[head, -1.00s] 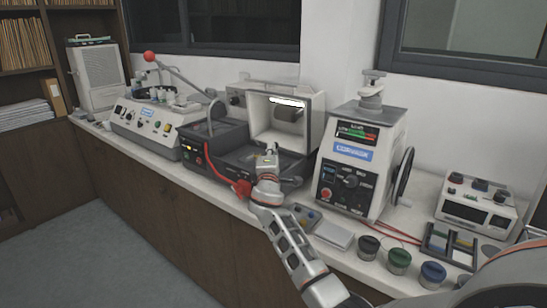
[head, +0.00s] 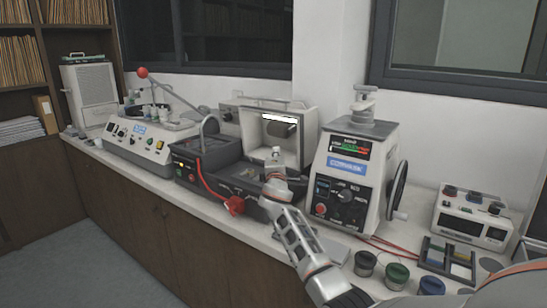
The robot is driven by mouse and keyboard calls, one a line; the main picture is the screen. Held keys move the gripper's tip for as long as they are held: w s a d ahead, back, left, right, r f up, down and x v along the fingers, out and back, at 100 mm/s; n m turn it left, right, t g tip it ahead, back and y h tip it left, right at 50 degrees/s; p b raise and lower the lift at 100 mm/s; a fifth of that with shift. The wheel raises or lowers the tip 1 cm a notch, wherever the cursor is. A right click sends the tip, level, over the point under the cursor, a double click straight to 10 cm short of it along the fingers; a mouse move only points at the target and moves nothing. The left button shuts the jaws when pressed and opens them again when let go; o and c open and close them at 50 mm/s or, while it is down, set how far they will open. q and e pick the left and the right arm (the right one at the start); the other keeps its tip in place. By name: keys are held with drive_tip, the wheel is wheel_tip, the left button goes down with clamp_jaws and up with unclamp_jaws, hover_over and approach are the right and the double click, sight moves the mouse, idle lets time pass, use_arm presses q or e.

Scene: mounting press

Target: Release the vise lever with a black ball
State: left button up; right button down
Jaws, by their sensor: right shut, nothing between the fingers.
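The cutting machine (head: 229,148) stands open on the bench, with a pale hood raised and a dark tray (head: 215,188) in front. My right gripper (head: 275,153) reaches over the tray's right part, in front of the raised hood, and is shut with nothing seen in it. I cannot make out the vise or its lever with a black ball; my right gripper and wrist cover that part of the machine. Whether the gripper touches anything there is unclear. My left gripper is not in view.
A red knob or plug (head: 234,206) on a red cable hangs at the tray's front. A mounting press (head: 352,178) with a handwheel stands close on the right. A lever with a red ball (head: 142,73) rises at the left. Colored jars (head: 397,275) sit at the front right.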

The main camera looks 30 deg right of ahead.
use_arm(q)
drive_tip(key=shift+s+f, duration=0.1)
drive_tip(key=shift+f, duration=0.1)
use_arm(e)
drive_tip(key=shift+w+d, duration=0.1)
drive_tip(key=shift+d, duration=0.15)
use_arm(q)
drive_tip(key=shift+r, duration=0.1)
